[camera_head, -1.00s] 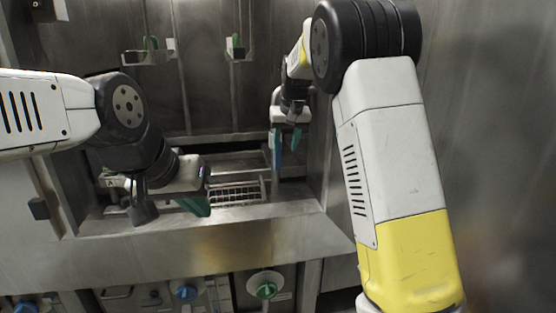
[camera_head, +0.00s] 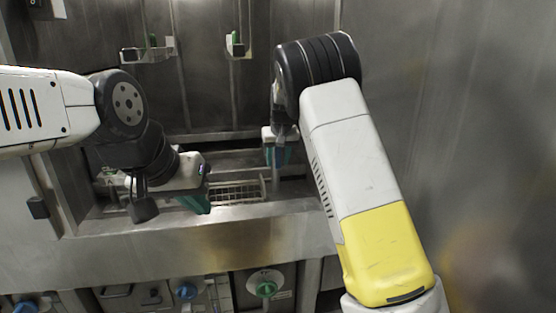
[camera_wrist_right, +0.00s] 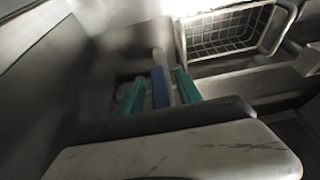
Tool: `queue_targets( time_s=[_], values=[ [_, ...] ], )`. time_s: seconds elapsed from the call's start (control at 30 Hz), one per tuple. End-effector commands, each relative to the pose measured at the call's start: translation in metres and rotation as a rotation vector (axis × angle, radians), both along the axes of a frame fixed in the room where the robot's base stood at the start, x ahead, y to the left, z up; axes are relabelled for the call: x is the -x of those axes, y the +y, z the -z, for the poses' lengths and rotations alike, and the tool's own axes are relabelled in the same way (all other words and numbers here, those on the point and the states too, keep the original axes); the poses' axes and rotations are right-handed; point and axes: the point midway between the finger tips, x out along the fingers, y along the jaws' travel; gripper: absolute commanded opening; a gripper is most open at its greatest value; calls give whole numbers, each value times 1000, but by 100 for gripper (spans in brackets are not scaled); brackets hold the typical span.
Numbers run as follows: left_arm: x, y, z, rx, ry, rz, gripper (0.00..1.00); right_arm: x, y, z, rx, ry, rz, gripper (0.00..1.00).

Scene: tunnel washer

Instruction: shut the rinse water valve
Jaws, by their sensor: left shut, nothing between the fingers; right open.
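A blue handle (camera_wrist_right: 160,88), seemingly a valve lever, stands between the two teal fingers of my right gripper (camera_wrist_right: 160,92) in the right wrist view. The fingers are apart, with a gap visible on each side of it. No label is legible on it. In the head view my right gripper (camera_head: 277,156) is over the basin's right part, and its fingers largely hide the handle. My left gripper (camera_head: 196,203) is shut and empty above the basin's front ledge, left of the wire basket.
A wire basket (camera_head: 236,192) lies in the basin; it also shows in the right wrist view (camera_wrist_right: 228,38). Below the front ledge (camera_head: 240,236) are a blue knob (camera_head: 185,291) and a green knob (camera_head: 266,289). Two brackets with green parts (camera_head: 151,50) (camera_head: 236,44) are on the back wall.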

Motion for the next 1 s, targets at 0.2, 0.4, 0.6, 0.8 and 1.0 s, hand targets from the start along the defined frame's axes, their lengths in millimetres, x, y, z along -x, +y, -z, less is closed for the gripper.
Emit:
queue_targets(
  time_s=[0.2, 0.4, 0.6, 0.8, 1.0],
  values=[
    [0, 0, 0, 0, 0, 0, 0, 0, 0, 0, 0, 0, 0, 18],
    [0, 0, 0, 0, 0, 0, 0, 0, 0, 0, 0, 0, 0, 0],
    [0, 0, 0, 0, 0, 0, 0, 0, 0, 0, 0, 0, 0, 0],
    [0, 0, 0, 0, 0, 0, 0, 0, 0, 0, 0, 0, 0, 0],
    [0, 0, 0, 0, 0, 0, 0, 0, 0, 0, 0, 1, 0, 0]
  ],
)
